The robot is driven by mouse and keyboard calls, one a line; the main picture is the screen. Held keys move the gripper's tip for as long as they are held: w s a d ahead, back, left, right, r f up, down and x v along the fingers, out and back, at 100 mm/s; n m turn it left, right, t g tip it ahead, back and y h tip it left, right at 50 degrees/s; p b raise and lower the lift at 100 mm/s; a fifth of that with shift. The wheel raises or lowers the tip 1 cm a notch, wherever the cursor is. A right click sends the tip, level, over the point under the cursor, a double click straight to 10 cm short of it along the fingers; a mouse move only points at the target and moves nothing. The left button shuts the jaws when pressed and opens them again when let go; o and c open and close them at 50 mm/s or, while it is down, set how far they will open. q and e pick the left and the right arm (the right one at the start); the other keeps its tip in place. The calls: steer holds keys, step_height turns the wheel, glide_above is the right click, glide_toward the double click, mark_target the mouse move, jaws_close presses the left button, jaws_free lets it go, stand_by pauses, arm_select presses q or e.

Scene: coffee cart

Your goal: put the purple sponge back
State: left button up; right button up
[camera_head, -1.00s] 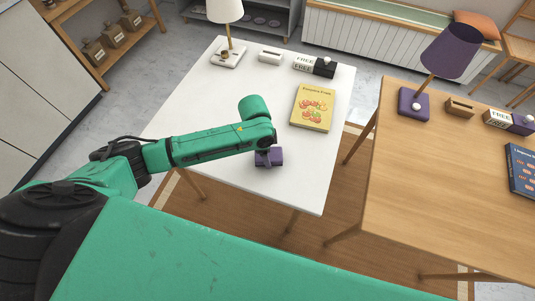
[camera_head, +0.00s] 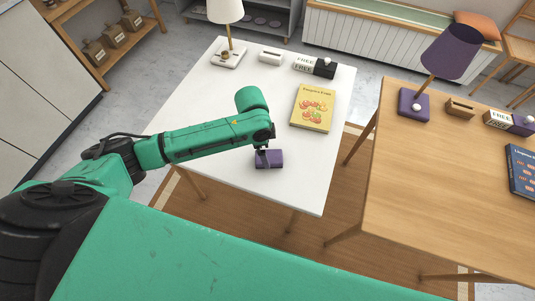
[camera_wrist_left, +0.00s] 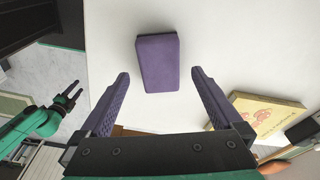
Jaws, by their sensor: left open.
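The purple sponge (camera_head: 272,161) lies on the white table (camera_head: 195,105) near its front edge, below the yellow book. In the left wrist view the sponge (camera_wrist_left: 158,62) shows whole, a dark purple block on the white top. My left gripper (camera_head: 263,150) is at the far side of the sponge in the head view. In the left wrist view its purple fingers (camera_wrist_left: 160,74) are spread wide, with the sponge beyond and between their tips, apart from both. My right gripper (camera_wrist_left: 76,92) shows small at the left of the wrist view, its fingers apart and empty.
A yellow book (camera_head: 313,108) lies right of the sponge. A white lamp (camera_head: 228,35), a white holder (camera_head: 270,56) and a FREE block (camera_head: 314,66) stand at the table's back. A wooden table (camera_head: 430,170) with a purple lamp (camera_head: 448,55) stands to the right, across a gap.

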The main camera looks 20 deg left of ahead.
arm_select(q)
step_height(320, 180, up, 8)
steer(key=a, duration=0.1)
steer(key=shift+s, duration=0.2)
steer(key=shift+a, duration=0.1)
